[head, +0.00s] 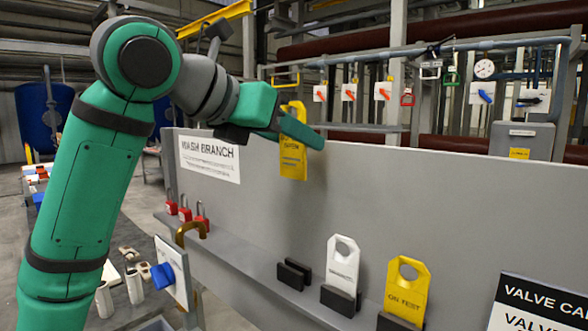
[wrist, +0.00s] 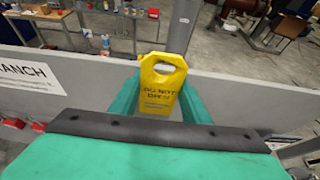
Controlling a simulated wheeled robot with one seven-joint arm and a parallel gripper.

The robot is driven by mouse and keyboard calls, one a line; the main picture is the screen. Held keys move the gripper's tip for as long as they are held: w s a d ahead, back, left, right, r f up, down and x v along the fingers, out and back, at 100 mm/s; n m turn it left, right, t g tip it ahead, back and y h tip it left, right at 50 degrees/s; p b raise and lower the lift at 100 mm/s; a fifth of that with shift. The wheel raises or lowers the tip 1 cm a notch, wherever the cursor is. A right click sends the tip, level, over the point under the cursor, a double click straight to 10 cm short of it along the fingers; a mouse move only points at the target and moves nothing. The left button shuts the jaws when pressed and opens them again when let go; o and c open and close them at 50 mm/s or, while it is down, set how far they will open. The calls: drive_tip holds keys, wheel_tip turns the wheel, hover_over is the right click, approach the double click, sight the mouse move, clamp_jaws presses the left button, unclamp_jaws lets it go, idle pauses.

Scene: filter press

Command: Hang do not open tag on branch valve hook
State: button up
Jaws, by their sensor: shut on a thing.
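A yellow tag (head: 293,160) with a slot at its top hangs upright between the green fingers of my gripper (head: 303,132). In the wrist view the tag (wrist: 160,85) reads roughly "DO NOT OPEN". My gripper (wrist: 160,100) is shut on it, above the grey panel's top edge. A white plate with a blue valve handle (head: 163,276) stands at lower left in the head view.
A grey panel (head: 400,200) carries a "WASH BRANCH" sign (head: 209,159). On its ledge stand red padlocks (head: 185,210), an empty black holder (head: 294,274), a white tag (head: 342,265) and a yellow "ON TEST" tag (head: 407,290). A valve card (head: 538,305) is at lower right.

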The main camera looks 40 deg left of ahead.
wheel_tip(320, 180, up, 11)
idle(0.8)
drive_tip(key=shift+r, duration=0.1)
